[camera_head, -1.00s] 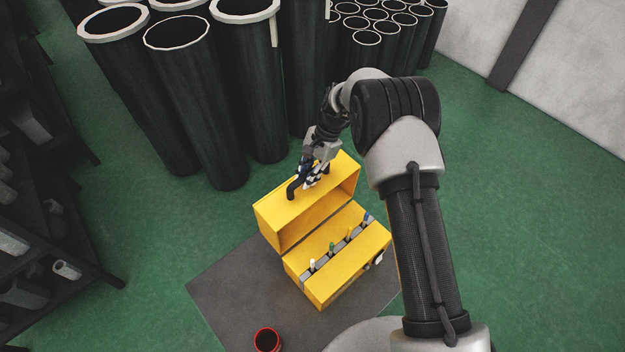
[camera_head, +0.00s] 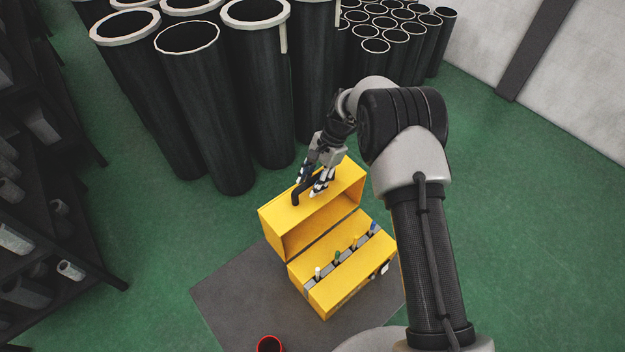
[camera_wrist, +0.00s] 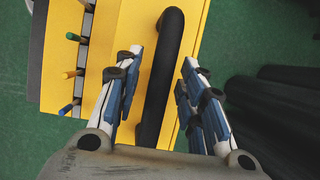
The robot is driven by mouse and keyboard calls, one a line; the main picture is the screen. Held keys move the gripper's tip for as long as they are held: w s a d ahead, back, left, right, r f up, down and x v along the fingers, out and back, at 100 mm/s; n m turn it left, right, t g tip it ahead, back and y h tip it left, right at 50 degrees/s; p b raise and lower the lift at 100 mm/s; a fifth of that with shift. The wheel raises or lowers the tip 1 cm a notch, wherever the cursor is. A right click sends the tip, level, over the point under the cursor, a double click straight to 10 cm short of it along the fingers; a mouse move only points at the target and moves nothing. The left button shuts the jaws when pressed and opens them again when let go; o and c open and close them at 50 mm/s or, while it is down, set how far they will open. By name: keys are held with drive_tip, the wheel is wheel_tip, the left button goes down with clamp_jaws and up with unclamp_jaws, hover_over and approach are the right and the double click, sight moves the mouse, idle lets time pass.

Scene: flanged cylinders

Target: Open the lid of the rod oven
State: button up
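The yellow rod oven (camera_head: 325,300) stands on a dark mat, and its yellow lid (camera_head: 283,222) is swung open, tilted back behind the body. Several rods with coloured tips (camera_head: 337,256) show in the body's slot. The black lid handle (camera_head: 296,197) is on the lid's outer face. My gripper (camera_head: 313,184) is at the handle with its fingers spread. In the wrist view the handle (camera_wrist: 172,25) runs between the two open fingers (camera_wrist: 160,62), with gaps visible on both sides. The lid's far underside is partly hidden.
Tall black flanged cylinders (camera_head: 210,110) stand close behind the lid. Smaller tubes (camera_head: 385,40) stand at the back. A dark rack (camera_head: 50,190) is on the left. A red-rimmed cup (camera_head: 269,344) is at the front edge. Green floor on the right is clear.

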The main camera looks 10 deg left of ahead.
drive_tip(key=v, duration=1.2)
idle(0.3)
drive_tip(key=s+d+r+n+t+h+b, duration=0.1)
drive_tip(key=s+d+r+n+t+b, duration=0.3)
drive_tip(key=s+d+r+b, duration=0.7)
drive_tip(key=s+d+f+n+t+h+b, duration=0.1)
drive_tip(key=s+d+f+b, duration=0.4)
drive_tip(key=s, duration=0.5)
drive_tip(key=s+d+f+n+t+h+b, duration=0.1)
drive_tip(key=s+d+f+n+t+b, duration=0.1)
drive_tip(key=s+d+f+b, duration=0.4)
drive_tip(key=s+f, duration=0.1)
drive_tip(key=s, duration=0.4)
drive_tip(key=shift+s+d+f+t, duration=0.3)
drive_tip(key=shift+t, duration=0.1)
